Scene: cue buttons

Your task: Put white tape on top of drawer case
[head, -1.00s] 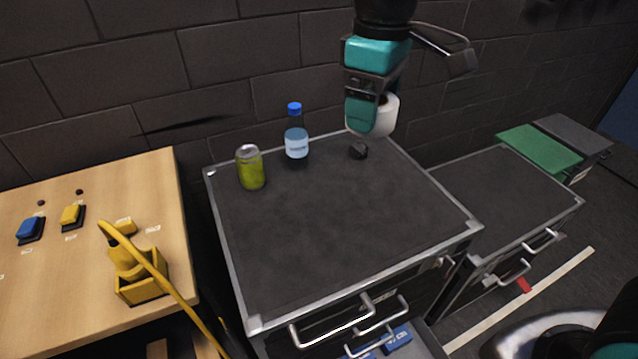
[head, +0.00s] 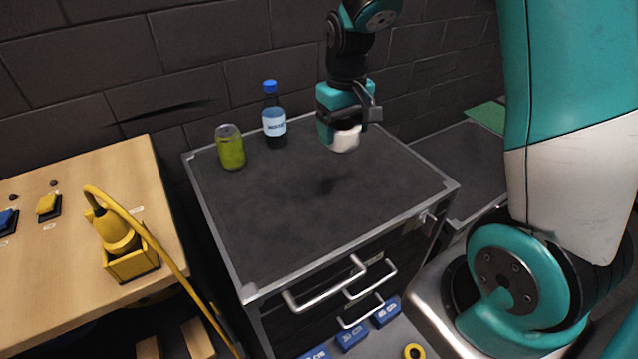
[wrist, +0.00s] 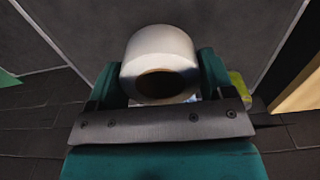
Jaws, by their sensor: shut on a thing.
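The white tape (head: 345,138) is a white roll with a brown core. In the wrist view the tape (wrist: 161,58) sits between the two teal fingers of my gripper (wrist: 160,85). In the head view my gripper (head: 340,132) is shut on the tape and holds it above the back right part of the drawer case top. The drawer case (head: 290,215) has a dark top with a light metal rim and front handles. A dark shadow lies on the top below the tape, which appears clear of the surface.
A green can (head: 231,148) and a water bottle (head: 274,118) with a blue cap stand at the back left of the drawer case top. The middle and front of that top are clear. A wooden table (head: 70,240) with buttons stands at the left. A lower cabinet (head: 462,165) is at the right.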

